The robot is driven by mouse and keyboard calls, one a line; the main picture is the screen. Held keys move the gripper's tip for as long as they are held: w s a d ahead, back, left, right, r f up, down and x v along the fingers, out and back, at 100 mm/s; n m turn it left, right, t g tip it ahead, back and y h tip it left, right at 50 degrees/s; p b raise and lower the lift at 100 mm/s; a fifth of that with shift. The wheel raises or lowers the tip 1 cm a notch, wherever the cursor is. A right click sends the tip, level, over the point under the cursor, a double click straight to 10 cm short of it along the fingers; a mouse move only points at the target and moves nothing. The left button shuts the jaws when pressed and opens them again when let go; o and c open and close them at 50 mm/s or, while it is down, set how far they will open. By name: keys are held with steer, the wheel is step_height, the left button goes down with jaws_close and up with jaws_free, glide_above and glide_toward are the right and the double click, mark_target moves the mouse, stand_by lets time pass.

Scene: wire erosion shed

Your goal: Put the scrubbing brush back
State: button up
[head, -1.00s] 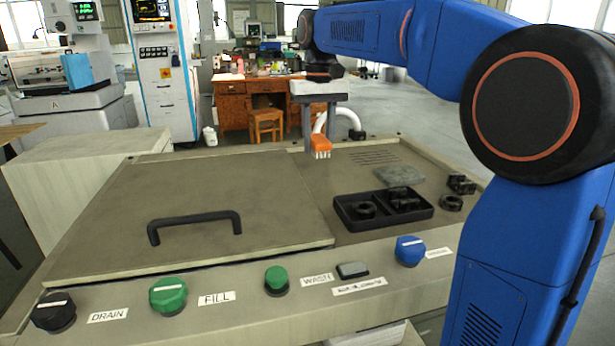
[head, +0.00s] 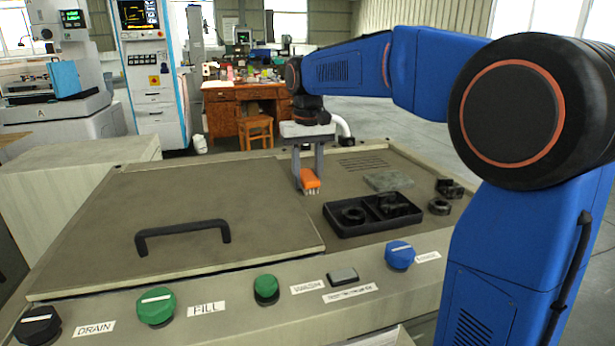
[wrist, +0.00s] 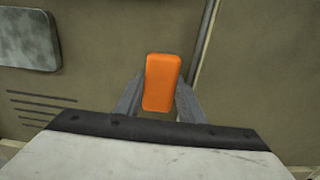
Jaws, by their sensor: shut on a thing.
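The scrubbing brush has an orange back (head: 310,179) and pale bristles pointing down. My gripper (head: 308,183) is shut on it, above the machine's top just right of the lid's edge in the head view. The bristles are at or very near the surface; I cannot tell whether they touch. In the wrist view the orange back of the brush (wrist: 163,82) lies between my two grey fingers, beside the lid seam.
The lid (head: 180,205) with a black handle (head: 183,232) fills the left. A black divided tray (head: 345,230) with dark parts, a grey slab (head: 388,182) and loose black pieces (head: 440,206) lie right. Knobs line the front.

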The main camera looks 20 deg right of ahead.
mark_target(308, 175)
steer(key=shift+f, duration=0.1)
steer(key=o, duration=0.7)
steer(key=shift+o, duration=0.2)
step_height(308, 175, up, 12)
